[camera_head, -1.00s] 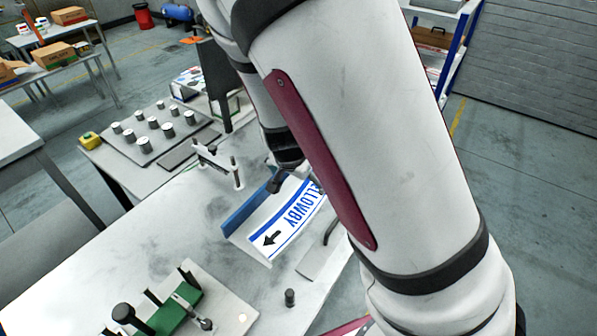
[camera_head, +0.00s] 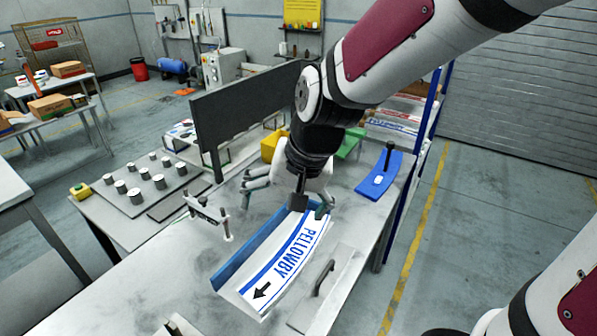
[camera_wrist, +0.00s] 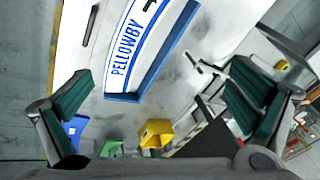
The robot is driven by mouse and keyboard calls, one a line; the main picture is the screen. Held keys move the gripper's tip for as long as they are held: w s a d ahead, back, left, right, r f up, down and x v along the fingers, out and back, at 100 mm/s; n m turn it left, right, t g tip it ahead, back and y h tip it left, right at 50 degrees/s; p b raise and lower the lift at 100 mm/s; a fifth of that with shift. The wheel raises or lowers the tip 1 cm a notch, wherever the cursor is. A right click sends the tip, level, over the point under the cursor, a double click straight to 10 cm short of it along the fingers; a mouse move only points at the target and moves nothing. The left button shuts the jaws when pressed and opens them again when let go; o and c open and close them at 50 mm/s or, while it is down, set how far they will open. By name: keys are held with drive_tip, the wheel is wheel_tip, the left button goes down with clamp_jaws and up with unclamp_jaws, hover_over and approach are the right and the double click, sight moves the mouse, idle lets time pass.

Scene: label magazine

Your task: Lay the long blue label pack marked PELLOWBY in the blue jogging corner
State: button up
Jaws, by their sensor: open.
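The long, curved label pack (camera_head: 299,251), white with blue edge stripes, PELLOWBY lettering and a black arrow, lies flat in the blue jogging corner (camera_head: 240,262). Its striped long edge runs along the blue wall; whether it touches all along I cannot tell. My gripper (camera_head: 290,200) is above the far end of the pack, fingers spread and empty, apart from it. In the wrist view, the pack (camera_wrist: 133,45) and the corner's blue walls (camera_wrist: 168,50) show beyond the open fingers (camera_wrist: 165,105). The far end of the pack is partly hidden in the head view.
A clamp on posts (camera_head: 210,215) stands left of the corner. A flat plate with a black handle (camera_head: 322,280) lies to its right. A dark upright panel (camera_head: 245,110) stands behind. A blue pad with a black knob (camera_head: 380,178) lies at the back right.

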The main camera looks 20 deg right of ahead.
drive_tip(key=s+d+r+n+t+h, duration=0.1)
drive_tip(key=s+d+r+n, duration=0.2)
drive_tip(key=s+r, duration=0.7)
drive_tip(key=s+n, duration=0.2)
drive_tip(key=s, duration=0.1)
drive_tip(key=shift+r+n+t+h, duration=0.25)
drive_tip(key=shift+n+t+h, duration=0.05)
drive_tip(key=shift+t+h, duration=0.1)
drive_tip(key=w+f+b, duration=0.5)
drive_tip(key=w, duration=0.1)
drive_tip(key=shift+w+f+b, duration=0.25)
drive_tip(key=shift+f+b, duration=0.05)
